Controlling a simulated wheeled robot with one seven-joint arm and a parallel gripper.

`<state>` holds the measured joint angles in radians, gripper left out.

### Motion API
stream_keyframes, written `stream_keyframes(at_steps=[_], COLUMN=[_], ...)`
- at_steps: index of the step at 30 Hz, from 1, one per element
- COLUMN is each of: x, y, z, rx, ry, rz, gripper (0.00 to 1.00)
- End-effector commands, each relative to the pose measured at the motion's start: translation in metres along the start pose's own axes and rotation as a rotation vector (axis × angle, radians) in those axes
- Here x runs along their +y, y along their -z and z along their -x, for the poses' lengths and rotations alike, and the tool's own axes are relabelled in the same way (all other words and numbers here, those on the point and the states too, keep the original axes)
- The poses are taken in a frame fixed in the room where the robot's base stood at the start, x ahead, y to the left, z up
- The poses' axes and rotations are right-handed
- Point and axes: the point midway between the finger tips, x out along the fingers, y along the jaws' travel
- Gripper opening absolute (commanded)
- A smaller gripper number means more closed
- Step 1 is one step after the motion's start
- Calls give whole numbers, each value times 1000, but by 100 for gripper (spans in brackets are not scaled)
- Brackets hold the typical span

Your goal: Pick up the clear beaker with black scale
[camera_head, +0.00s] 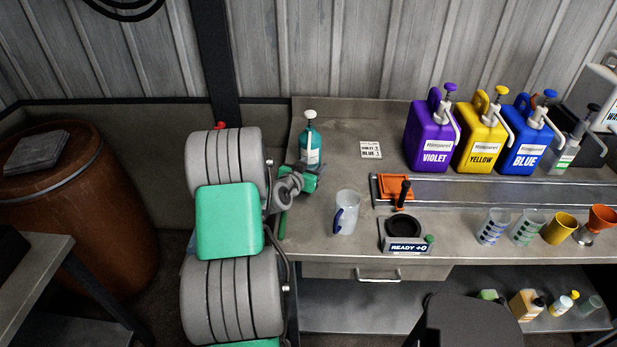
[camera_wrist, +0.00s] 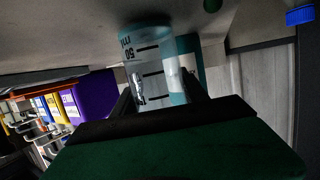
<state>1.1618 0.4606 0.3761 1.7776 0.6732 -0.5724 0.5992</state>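The clear beaker with black scale (camera_wrist: 148,58) shows in the wrist view, upside down in the picture, with black marks and digits on its wall. Its wide end meets the grey bench at the top of the picture. My gripper (camera_wrist: 158,85) has one dark finger on each side of it, close to its walls. Whether the fingers press on it I cannot tell. The beaker's lower part in the picture is hidden by my gripper. In the head view I cannot make out this beaker; my arm covers the left end of the bench.
A teal pump bottle (camera_head: 310,147) stands just behind my wrist. A clear jug with a blue handle (camera_head: 347,211) stands to the right. Violet (camera_head: 428,140), yellow (camera_head: 480,140) and blue (camera_head: 527,143) canisters stand at the back. Blue-marked (camera_head: 492,228) and green-marked (camera_head: 526,229) beakers stand front right.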

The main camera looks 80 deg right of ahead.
Motion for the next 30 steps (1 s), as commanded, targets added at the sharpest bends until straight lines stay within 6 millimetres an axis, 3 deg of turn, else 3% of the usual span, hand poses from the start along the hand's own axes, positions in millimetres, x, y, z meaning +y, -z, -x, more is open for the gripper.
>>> stream_keyframes(at_steps=[15, 23, 30], x=[0, 0, -4], y=[0, 1, 14], z=[0, 0, 6], rx=[0, 0, 1], ry=[0, 0, 6], rz=[0, 0, 1], gripper=[8, 8, 8])
